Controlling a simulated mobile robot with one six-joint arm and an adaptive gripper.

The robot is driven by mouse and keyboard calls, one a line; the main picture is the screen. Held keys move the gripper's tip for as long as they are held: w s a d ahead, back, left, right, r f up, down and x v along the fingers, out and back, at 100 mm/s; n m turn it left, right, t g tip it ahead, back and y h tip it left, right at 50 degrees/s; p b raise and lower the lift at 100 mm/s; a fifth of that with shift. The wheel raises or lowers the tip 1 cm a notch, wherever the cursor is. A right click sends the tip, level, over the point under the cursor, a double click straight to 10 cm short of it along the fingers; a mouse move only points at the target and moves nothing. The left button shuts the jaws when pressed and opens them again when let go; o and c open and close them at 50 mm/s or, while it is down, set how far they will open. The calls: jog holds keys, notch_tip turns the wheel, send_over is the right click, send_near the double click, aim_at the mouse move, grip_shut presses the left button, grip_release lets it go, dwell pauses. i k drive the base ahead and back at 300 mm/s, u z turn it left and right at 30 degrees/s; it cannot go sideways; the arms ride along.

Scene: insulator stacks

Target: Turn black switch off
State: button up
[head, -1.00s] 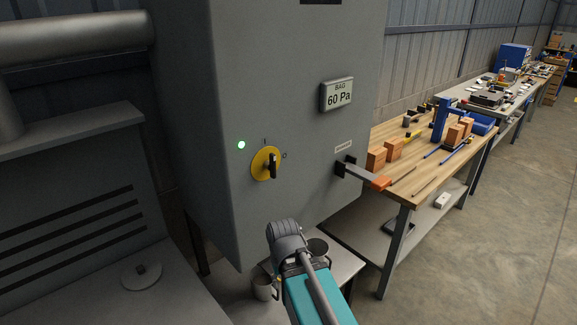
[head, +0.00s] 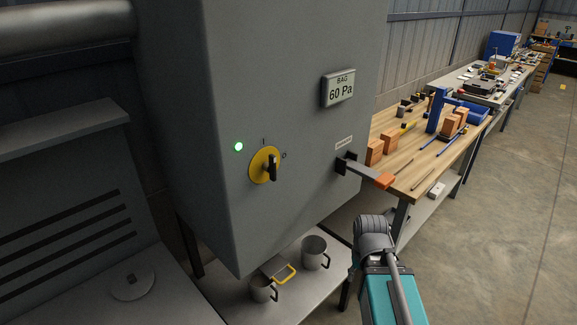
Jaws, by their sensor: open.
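The black switch (head: 272,168) is a rotary handle on a round yellow plate (head: 257,165), on the front of a grey cabinet (head: 290,60). Its handle stands roughly upright. An "I" mark is above the plate and a "0" mark is at its upper right. A green lamp (head: 238,147) glows to the upper left of the switch. My teal and grey arm reaches in at the lower right, below and apart from the switch. My gripper itself does not show; only arm links and a grey joint are visible. Nothing touches the switch.
A display (head: 338,88) reads "BAG 60 Pa". Mugs (head: 314,253) stand on a low shelf below. A wooden workbench (head: 425,165) holds blocks and tools. Floor at right is clear.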

aim_at(269, 167)
jog(key=z, duration=0.55)
jog(key=k, duration=0.9)
jog(key=u, duration=0.9)
jog(key=i, duration=0.95)
